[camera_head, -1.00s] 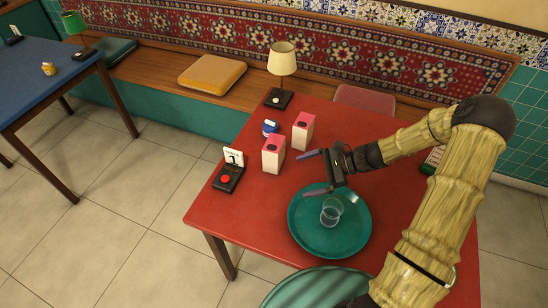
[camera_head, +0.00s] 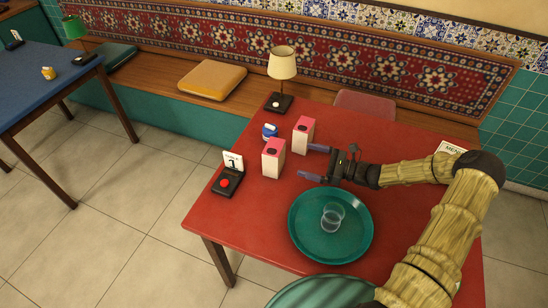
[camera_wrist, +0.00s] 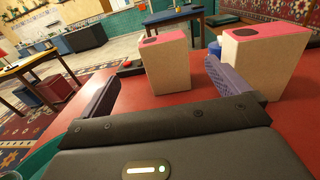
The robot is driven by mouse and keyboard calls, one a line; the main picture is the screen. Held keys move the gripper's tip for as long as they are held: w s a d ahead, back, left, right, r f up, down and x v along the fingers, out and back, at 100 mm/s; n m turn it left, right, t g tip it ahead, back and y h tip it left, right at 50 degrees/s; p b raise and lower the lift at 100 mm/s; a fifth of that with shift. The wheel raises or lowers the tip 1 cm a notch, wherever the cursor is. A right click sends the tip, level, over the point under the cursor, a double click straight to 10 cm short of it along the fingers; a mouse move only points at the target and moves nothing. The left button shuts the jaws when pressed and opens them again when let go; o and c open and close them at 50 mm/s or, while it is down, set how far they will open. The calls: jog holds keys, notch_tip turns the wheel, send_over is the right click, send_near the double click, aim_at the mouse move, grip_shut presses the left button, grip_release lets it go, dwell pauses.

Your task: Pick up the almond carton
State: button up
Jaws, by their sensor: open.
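Two white cartons with pink tops stand upright on the red table; I cannot read which one is almond. The nearer carton (camera_head: 273,160) also shows left of centre in the wrist view (camera_wrist: 167,67), between my finger directions. The farther carton (camera_head: 303,137) appears at the right of the wrist view (camera_wrist: 268,68), beyond my right finger. My gripper (camera_head: 314,162) is open and empty, pointing left at the cartons from their right side. Its fingertips are close to the cartons, with a gap to the nearer one. Nothing is between the fingers.
A green round tray (camera_head: 318,248) with a clear glass (camera_head: 333,217) lies just in front of my gripper. A lamp (camera_head: 282,65), a small blue item (camera_head: 269,131) and a table-number stand with a red button (camera_head: 228,182) are near the cartons. A menu (camera_head: 450,148) lies at the right.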

aim_at(282, 153)
jog(key=p+x, duration=0.1)
jog(key=x, duration=0.8)
jog(key=shift+w+a, duration=0.1)
jog(key=shift+a, duration=0.1)
jog(key=x, duration=0.1)
jog(key=p+x, duration=0.1)
jog(key=x, duration=0.3)
jog(key=shift+w, duration=0.35)
jog(key=c, duration=1.2)
notch_tip(282, 153, up, 10)
jog(key=shift+r, duration=0.1)
